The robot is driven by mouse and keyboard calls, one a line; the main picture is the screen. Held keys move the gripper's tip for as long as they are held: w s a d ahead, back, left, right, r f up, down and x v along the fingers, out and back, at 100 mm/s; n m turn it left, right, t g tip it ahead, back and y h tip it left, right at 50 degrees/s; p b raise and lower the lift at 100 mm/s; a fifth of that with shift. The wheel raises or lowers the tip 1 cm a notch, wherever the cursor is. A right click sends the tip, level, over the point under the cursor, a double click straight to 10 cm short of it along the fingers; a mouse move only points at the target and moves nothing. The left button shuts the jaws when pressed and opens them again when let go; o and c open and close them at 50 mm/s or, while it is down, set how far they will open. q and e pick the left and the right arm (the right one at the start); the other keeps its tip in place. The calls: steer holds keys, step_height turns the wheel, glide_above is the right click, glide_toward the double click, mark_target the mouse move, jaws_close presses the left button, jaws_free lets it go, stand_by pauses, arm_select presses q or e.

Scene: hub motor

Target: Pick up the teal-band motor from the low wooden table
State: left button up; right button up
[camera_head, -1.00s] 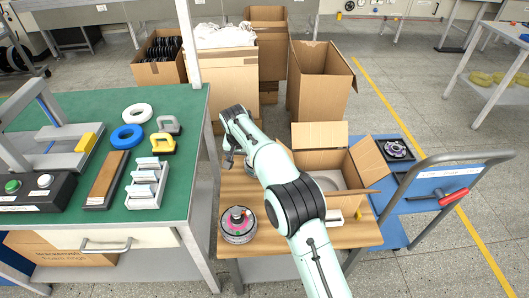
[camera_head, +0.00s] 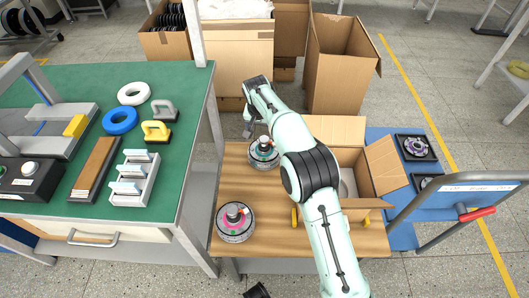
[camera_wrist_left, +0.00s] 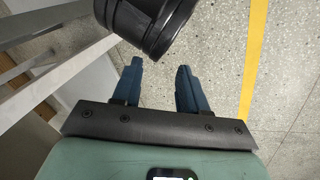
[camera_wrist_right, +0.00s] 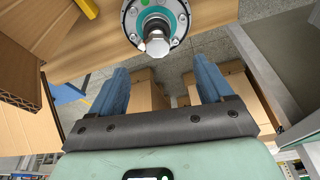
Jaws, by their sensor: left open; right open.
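The teal-band motor (camera_head: 263,153) stands upright on the far left part of the low wooden table (camera_head: 278,236), its shaft pointing up. My right gripper (camera_head: 248,129) is open and empty beside it at the far edge. In the right wrist view the motor (camera_wrist_right: 172,17) shows its teal ring and metal shaft just beyond the open fingers (camera_wrist_right: 160,78), not between them. A second motor with a pink band (camera_head: 235,222) stands at the table's near left. My left gripper (camera_wrist_left: 158,78) is open and empty over the floor.
An open cardboard box (camera_head: 385,165) stands on the table's right side. A green workbench (camera_head: 185,90) borders the left. A blue cart (camera_head: 400,236) with dark trays stands at the right. Tall cardboard boxes (camera_head: 335,70) stand behind the table.

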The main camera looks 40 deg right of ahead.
mark_target(264, 139)
steer(key=b+x, duration=0.1)
steer(key=x, duration=0.5)
steer(key=shift+s+b+x, duration=0.2)
steer(key=shift+b+x, duration=0.4)
steer(key=shift+x, duration=1.65)
jaws_close()
arm_select(q)
steer(key=shift+t, duration=0.4)
steer(key=w+f, duration=0.1)
steer(key=a+f, duration=0.1)
steer(key=w+a+f, duration=0.1)
steer(key=shift+w+f, duration=0.3)
arm_select(e)
steer(key=shift+r, duration=0.2)
